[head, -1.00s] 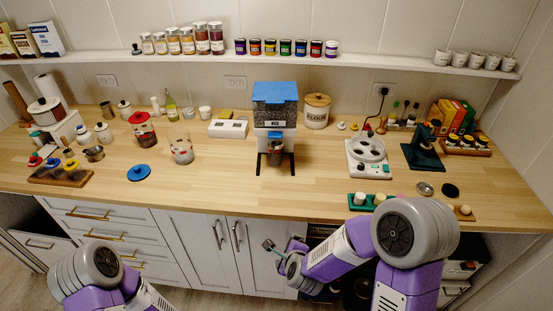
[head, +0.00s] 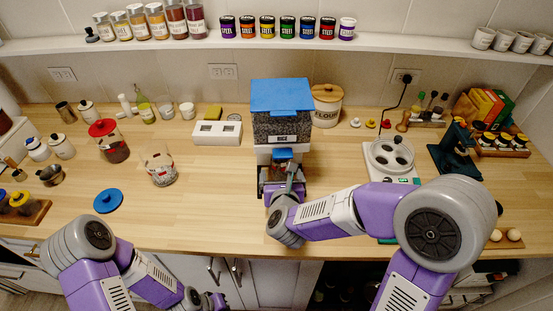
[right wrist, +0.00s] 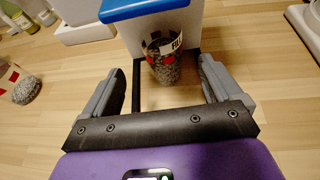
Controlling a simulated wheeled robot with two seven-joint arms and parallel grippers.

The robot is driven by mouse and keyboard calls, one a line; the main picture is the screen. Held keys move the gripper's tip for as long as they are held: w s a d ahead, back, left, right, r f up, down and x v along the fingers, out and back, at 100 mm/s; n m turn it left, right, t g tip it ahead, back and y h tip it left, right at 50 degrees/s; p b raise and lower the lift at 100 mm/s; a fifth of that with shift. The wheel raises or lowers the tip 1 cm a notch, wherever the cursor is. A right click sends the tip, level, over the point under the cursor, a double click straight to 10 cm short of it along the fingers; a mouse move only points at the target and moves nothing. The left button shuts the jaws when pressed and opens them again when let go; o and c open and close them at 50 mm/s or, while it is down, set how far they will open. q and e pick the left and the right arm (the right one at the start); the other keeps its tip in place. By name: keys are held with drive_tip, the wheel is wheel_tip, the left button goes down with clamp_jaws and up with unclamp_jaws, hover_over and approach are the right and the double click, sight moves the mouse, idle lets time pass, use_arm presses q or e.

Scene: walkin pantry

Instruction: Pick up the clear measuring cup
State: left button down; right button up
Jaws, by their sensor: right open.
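A clear cup (right wrist: 166,66) with a "FILL" label and red marks stands upright under the rice dispenser (head: 281,118), with dark grains inside. In the head view it is mostly hidden by my right gripper (head: 283,183). In the right wrist view my right gripper (right wrist: 161,75) is open, with one finger on each side of the cup and gaps on both sides. My left gripper (head: 207,301) is low at the bottom edge, in front of the counter; its jaws are unclear. Another clear container (head: 161,170) with red marks stands on the counter to the left.
A blue lid (head: 108,201) lies on the counter (head: 210,210) near its front. A white box (head: 217,133) is left of the dispenser, a flour canister (head: 326,105) behind it. A white appliance (head: 389,158) stands to the right. Dark dispenser legs flank the cup.

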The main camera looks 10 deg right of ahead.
sight(281, 167)
drive_tip(key=shift+x, duration=0.85)
drive_tip(key=x, duration=0.5)
drive_tip(key=shift+d+f, duration=0.1)
drive_tip(key=shift+d, duration=0.05)
drive_tip(key=c, duration=1.4)
drive_tip(key=shift+o, duration=0.2)
